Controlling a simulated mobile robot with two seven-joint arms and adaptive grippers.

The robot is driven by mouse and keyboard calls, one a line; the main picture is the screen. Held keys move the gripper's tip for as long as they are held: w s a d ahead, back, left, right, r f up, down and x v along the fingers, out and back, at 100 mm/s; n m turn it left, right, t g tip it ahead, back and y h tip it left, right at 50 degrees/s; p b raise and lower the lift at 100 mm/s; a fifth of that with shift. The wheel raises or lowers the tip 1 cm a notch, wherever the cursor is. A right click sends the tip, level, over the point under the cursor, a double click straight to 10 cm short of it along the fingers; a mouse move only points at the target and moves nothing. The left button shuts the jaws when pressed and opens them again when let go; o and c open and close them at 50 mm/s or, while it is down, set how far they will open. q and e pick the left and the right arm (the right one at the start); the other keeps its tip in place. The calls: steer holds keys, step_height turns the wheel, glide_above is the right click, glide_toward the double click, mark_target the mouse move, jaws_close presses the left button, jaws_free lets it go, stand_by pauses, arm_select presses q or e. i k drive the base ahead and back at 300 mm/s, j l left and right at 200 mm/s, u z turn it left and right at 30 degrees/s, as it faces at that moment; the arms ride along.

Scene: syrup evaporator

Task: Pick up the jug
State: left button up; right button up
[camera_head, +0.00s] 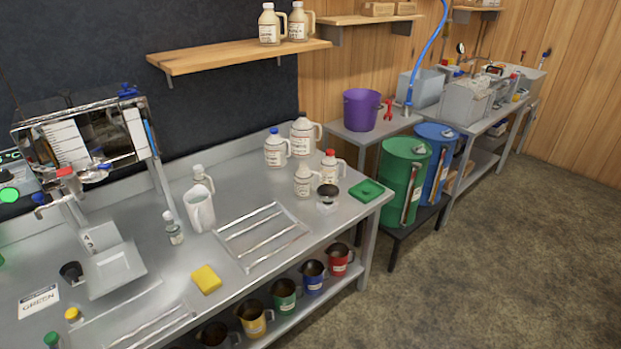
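Two more labelled jugs, a left one (269,24) and a right one (299,24), stand on the wooden shelf. A white open pitcher (199,209) stands nearer on the table, with a small pale-capped jug (202,179) partly hidden behind it. The frame does not show which jug the task means. Neither of my grippers is in view.
Green (403,180) and blue (437,158) drums stand right. The floor (500,250) at right is clear.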

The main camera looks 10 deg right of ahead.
mark_target(304, 177)
steer(key=i+l, duration=0.1)
steer(key=l, duration=0.3)
steer(key=i+l+u, duration=0.1)
steer(key=l, duration=0.25)
steer(key=i+l, duration=0.15)
steer(key=l, duration=0.25)
steer(key=i+l+u, duration=0.1)
steer(key=l, duration=0.25)
steer(key=i+l, duration=0.1)
steer(key=l, duration=0.3)
